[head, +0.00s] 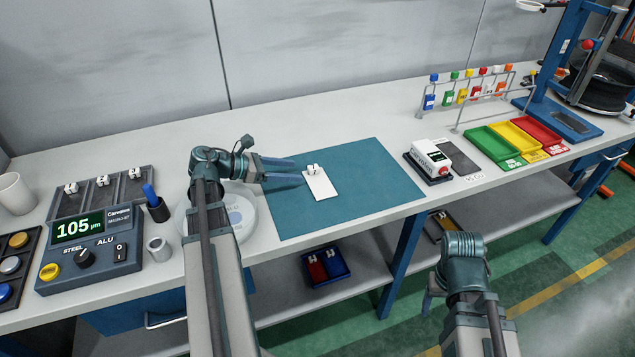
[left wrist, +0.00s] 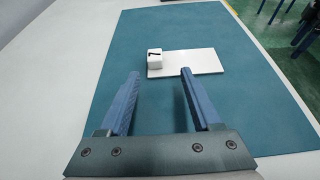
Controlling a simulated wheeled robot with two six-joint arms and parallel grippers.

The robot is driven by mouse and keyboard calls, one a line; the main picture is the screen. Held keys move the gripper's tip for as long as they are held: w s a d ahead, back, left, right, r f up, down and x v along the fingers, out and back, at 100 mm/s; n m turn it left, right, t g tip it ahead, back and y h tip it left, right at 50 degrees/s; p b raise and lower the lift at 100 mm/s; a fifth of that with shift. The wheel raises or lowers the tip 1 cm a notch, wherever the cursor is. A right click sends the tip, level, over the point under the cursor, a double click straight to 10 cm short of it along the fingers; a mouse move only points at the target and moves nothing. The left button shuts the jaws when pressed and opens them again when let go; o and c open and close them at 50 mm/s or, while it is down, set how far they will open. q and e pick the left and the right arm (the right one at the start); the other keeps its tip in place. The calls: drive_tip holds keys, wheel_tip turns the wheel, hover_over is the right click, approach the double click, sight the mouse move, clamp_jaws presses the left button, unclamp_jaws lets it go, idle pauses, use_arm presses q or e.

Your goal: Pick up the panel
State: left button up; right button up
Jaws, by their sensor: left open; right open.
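The panel is a thin white plate (head: 321,187) lying flat on the blue mat (head: 360,210). A small white block with a dark mark (head: 313,170) sits at one end of it. In the left wrist view the panel (left wrist: 200,62) lies just beyond my fingertips, with the block (left wrist: 154,60) at its left end. My left gripper (head: 298,173) is open and empty, low over the mat, its fingers pointing at the block end. It also shows in the left wrist view (left wrist: 160,74). My right gripper (head: 436,285) is off the table's front edge, its fingers mostly hidden.
A round pale dish (head: 241,216) is partly behind my left arm. A white device (head: 432,158) and coloured trays (head: 491,145) stand right. The mat around the panel is clear.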

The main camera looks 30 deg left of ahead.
sight(309, 168)
use_arm(q)
drive_tip(key=x, duration=0.1)
drive_tip(key=b+x, duration=0.1)
drive_tip(key=x, duration=0.3)
drive_tip(key=shift+w+a+r, duration=0.15)
drive_tip(key=shift+w+r, duration=0.15)
drive_tip(key=shift+w, duration=0.2)
clamp_jaws()
